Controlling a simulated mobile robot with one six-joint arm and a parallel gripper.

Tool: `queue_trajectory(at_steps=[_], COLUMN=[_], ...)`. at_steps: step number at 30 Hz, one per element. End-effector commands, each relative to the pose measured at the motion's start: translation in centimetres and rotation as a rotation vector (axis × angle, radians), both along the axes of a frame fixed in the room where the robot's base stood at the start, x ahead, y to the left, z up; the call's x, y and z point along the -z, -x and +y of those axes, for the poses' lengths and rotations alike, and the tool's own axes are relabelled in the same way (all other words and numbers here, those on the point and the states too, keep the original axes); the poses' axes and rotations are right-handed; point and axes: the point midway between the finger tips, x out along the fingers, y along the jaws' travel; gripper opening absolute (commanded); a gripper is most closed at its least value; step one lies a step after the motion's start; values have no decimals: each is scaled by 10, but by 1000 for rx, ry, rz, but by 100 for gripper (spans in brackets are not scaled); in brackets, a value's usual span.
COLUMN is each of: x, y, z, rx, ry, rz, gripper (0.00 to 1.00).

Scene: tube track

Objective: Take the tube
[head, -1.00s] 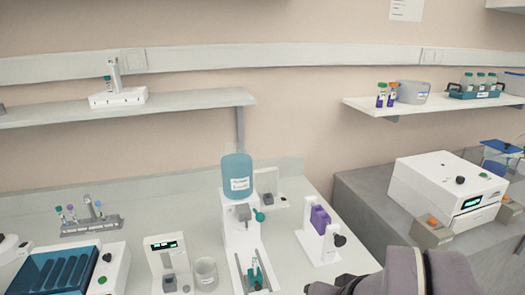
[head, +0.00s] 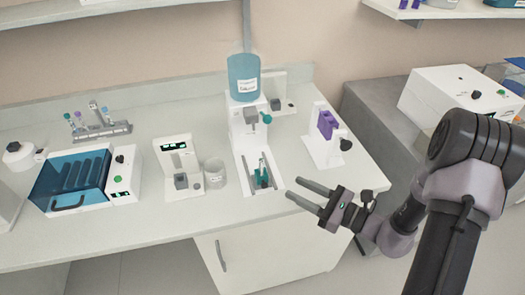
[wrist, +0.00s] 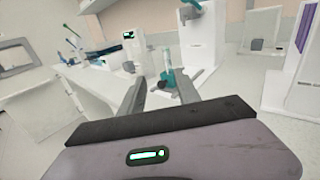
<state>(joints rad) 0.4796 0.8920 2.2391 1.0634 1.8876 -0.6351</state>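The gripper (wrist: 175,78) also shows open in the wrist view.
A glass beaker (head: 215,172) and a white device with a display (head: 178,160) stand left of the track. A white stand with a purple block (head: 327,124) is at right. A rack with several tubes (head: 100,130) is at back left. The front counter is clear.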

Motion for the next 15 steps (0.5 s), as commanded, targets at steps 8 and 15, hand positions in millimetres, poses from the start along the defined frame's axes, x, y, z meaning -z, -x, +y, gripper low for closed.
queue_trajectory(at_steps=[8, 15], x=[17, 16], y=[-34, -71], z=[27, 75], rx=[64, 65], ry=[-36, -36], rz=[21, 22], gripper=[39, 39])
